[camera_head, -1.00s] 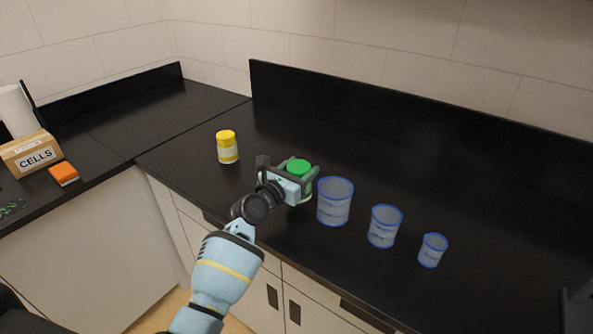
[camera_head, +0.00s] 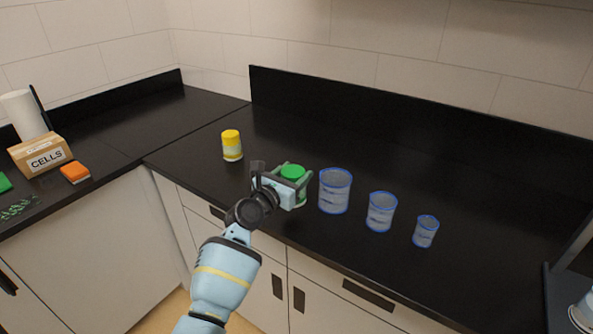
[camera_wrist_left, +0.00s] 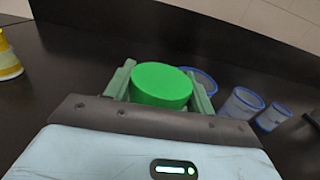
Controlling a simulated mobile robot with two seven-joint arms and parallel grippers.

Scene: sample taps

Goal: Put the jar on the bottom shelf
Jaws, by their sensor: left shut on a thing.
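A jar with a green lid (camera_head: 293,171) is on or just above the black counter, left of the blue-rimmed beakers. My left gripper (camera_head: 292,186) is shut on this jar, with a finger on either side of it. In the left wrist view the green lid (camera_wrist_left: 161,85) shows between the two greenish fingers; the jar's body is mostly hidden below. I cannot tell whether the jar's base touches the counter. A yellow-lidded jar (camera_head: 232,146) stands upright to the left. No shelf is clearly recognisable. My right gripper is not in view.
Three clear blue-rimmed beakers, large (camera_head: 334,192), medium (camera_head: 380,212) and small (camera_head: 425,232), stand in a row to the right. A CELLS box (camera_head: 40,155) and an orange block (camera_head: 75,173) lie far left. A dark frame (camera_head: 568,275) stands at the right edge.

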